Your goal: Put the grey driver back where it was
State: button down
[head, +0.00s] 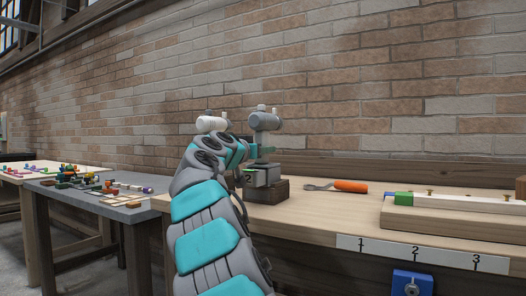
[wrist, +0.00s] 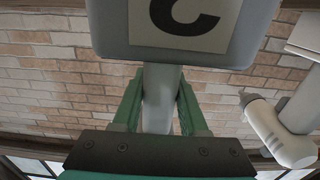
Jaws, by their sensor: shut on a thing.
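The grey driver (head: 264,122) stands upright over the workbench, with its rounded head at the top and a box-shaped foot at the bottom. My gripper (head: 262,149) is shut around its handle, between head and foot. In the wrist view, the green fingers of my gripper (wrist: 160,98) close on both sides of the grey handle of the driver (wrist: 161,80). Its foot there carries a label with a "2".
A white driver (head: 211,123) stands left of the grey one, partly hidden by my arm; it also shows in the wrist view (wrist: 282,138). An orange-handled tool (head: 349,186) lies right on the workbench (head: 325,212). A board with a green block (head: 403,198) lies further right. A brick wall is behind.

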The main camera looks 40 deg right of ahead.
jog(key=shift+c, duration=2.2)
grip_release()
jog(key=shift+f, duration=0.1)
jog(key=shift+r, duration=0.25)
jog(key=b+v, duration=0.1)
jog(key=v, duration=1.1)
jog(key=shift+f, duration=0.15)
